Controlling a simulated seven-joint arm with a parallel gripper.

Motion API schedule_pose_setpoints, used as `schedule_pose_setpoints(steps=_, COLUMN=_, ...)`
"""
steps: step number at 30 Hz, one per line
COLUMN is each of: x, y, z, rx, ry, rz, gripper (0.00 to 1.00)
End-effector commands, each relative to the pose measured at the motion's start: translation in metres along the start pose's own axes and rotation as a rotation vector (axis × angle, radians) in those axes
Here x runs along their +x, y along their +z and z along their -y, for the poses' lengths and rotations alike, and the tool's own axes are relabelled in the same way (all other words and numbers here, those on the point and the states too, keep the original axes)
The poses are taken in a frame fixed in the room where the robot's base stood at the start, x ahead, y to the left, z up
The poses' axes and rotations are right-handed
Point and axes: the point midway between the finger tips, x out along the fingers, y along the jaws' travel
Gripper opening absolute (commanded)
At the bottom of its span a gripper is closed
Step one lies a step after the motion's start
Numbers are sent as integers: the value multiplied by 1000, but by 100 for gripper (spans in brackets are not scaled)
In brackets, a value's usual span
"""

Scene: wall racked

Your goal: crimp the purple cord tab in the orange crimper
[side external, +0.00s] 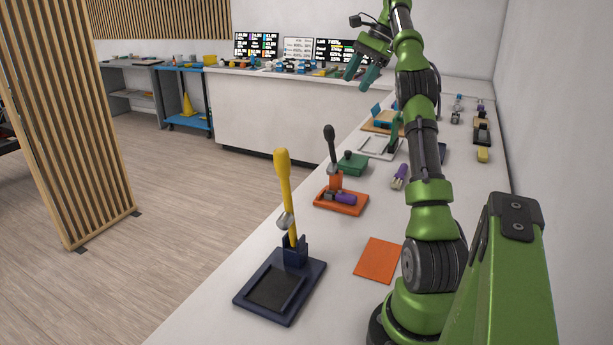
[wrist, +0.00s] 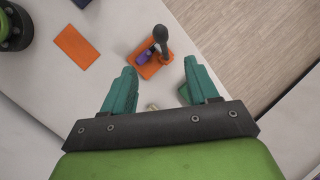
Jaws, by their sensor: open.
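The orange crimper (side external: 325,199) stands on the white bench, its dark lever (side external: 331,148) upright. A purple cylindrical piece (side external: 345,198) lies on its base; I cannot tell whether it is part of the crimper. A second purple piece with a pale end (side external: 399,176) lies on the bench behind and to the right; I cannot tell which is the cord tab. My gripper (side external: 361,73) is open and empty, high above the bench. In the wrist view the crimper (wrist: 165,62) and a purple piece (wrist: 143,56) show beyond the open fingers.
A yellow-handled press (side external: 284,185) on a dark blue base stands in front, beside a flat orange mat (side external: 378,260). A green block (side external: 352,163) sits close behind the crimper. Several small items crowd the far bench. The wall bounds the right side.

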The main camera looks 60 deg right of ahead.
Motion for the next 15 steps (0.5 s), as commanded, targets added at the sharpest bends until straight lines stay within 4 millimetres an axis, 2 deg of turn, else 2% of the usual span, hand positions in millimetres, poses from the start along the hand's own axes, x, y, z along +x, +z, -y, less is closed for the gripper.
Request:
schedule_pose_setpoints(steps=8, x=14, y=0, z=-1, rx=-1, ry=10, rz=1, gripper=59)
schedule_pose_setpoints(steps=15, x=42, y=1, z=0, rx=0, ry=3, rz=3, gripper=59)
